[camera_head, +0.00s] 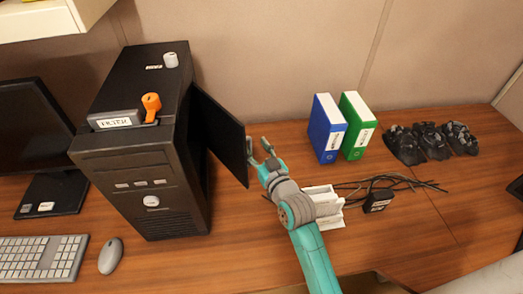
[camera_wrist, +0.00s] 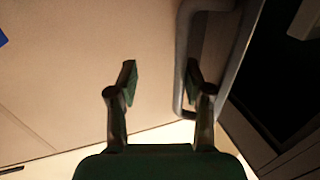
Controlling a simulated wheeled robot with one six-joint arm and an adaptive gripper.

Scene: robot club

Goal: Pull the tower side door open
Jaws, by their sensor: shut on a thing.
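The black computer tower (camera_head: 150,165) stands on the desk at left in the head view. Its side door (camera_head: 219,133) is swung part way open, sticking out to the right of the tower. My gripper (camera_head: 262,147) is at the door's free outer edge. In the wrist view, a grey rounded handle loop (camera_wrist: 182,35) shows beside the dark tower opening (camera_wrist: 275,85). My gripper's fingers (camera_wrist: 160,78) straddle the near bar of the loop, with the right finger inside it. The gripper is shut on this handle, though the contact at the left finger is unclear.
Blue (camera_head: 326,130) and green (camera_head: 357,127) binders stand right of my gripper. A white holder (camera_head: 325,205), black cables and a small black box (camera_head: 378,200) lie near my arm. An orange item (camera_head: 151,104) and a grey one (camera_head: 171,60) sit on the tower.

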